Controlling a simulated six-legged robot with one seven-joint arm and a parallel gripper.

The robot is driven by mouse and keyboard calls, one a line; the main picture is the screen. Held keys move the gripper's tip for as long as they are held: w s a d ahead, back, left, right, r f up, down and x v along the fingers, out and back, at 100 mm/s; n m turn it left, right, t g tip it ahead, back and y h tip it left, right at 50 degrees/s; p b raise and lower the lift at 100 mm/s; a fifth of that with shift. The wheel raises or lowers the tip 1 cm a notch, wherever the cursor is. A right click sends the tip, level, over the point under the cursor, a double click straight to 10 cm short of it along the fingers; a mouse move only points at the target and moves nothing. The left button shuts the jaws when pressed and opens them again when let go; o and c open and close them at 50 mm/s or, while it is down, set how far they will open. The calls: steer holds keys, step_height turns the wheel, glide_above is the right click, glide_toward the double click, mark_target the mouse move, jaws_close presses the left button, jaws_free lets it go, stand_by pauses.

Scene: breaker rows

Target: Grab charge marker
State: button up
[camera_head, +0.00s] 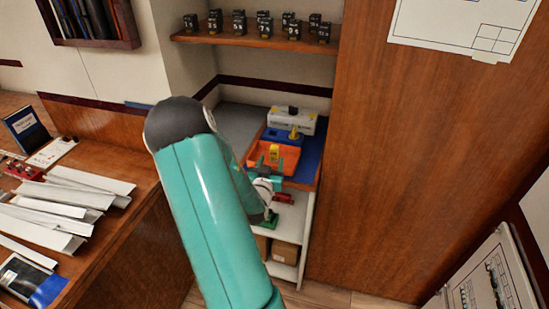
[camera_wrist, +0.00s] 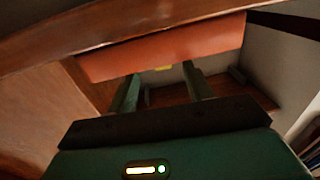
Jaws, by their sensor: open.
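A small yellow piece with dark markings (camera_head: 274,152) stands at the orange tray (camera_head: 288,167); it may be the charge marker, but its label is too small to read. My gripper (camera_head: 268,172) is at the tray's near side, just below the yellow piece, partly hidden by my teal arm. In the wrist view my gripper (camera_wrist: 160,71) is open, its two green fingers apart and nothing held between them. A sliver of yellow (camera_wrist: 163,68) shows between the fingertips, under the orange tray's wall (camera_wrist: 165,46). I cannot tell whether the fingers touch it.
The tray sits on a blue surface (camera_head: 308,165). Behind it are a yellow peg (camera_head: 294,133) and a white box (camera_head: 297,124). A shelf (camera_head: 255,41) with several black blocks hangs above. A wooden panel (camera_head: 420,150) closes the right side.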

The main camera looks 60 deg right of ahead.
mark_target(273, 153)
steer(key=x, duration=0.5)
steer(key=shift+w+d, duration=0.15)
steer(key=shift+w, duration=0.05)
steer(key=c, duration=1.1)
